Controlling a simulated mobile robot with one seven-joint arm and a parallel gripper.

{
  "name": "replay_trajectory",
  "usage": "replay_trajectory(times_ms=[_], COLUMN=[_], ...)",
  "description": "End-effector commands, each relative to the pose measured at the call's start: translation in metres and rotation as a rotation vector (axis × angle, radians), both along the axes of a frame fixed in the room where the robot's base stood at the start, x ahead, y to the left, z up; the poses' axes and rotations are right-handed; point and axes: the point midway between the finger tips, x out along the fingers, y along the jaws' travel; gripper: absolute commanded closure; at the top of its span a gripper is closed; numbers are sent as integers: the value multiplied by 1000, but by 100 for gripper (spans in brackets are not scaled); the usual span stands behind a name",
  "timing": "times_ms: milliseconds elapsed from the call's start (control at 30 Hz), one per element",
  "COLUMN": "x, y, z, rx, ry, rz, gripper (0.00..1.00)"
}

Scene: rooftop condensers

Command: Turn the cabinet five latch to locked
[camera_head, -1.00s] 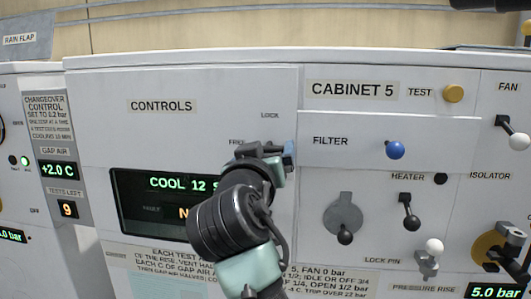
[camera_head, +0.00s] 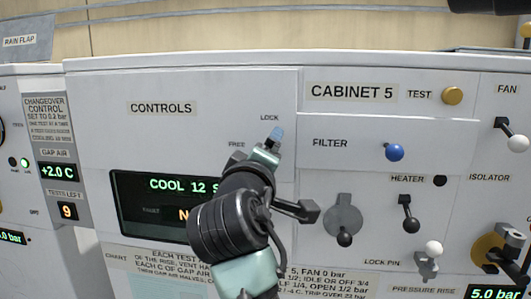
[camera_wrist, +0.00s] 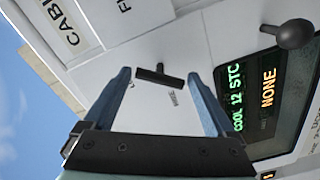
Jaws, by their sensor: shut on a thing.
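The cabinet five latch shows in the wrist view as a dark bar-shaped handle (camera_wrist: 160,76) on the pale panel, lying between my two blue fingers. My gripper (camera_head: 276,136) is shut on it, with the fingers at the bar's two ends. In the head view the gripper covers the latch, so the bar's exact angle against its marks is hidden there. The LOCK label (camera_head: 270,117) is just above the gripper and the FREE label (camera_head: 237,143) is to its left. The CABINET 5 label (camera_head: 351,91) is to the right.
A dark display (camera_head: 145,205) is left of my arm. Right of it are a blue FILTER knob (camera_head: 394,152), a grey disc with a black ball lever (camera_head: 344,212), a HEATER lever (camera_head: 407,212) and a white-topped lock pin (camera_head: 433,248). The upper panel is bare around the CONTROLS label.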

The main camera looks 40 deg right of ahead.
Motion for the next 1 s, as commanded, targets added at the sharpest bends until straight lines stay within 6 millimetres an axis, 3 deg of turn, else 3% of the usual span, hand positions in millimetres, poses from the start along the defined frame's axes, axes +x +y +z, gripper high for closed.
replay_trajectory(times_ms=[500,1000], x=[0,0], y=[1,1], z=[2,1], rx=[-300,-443], ry=[350,518], rz=[2,2], gripper=[65,65])
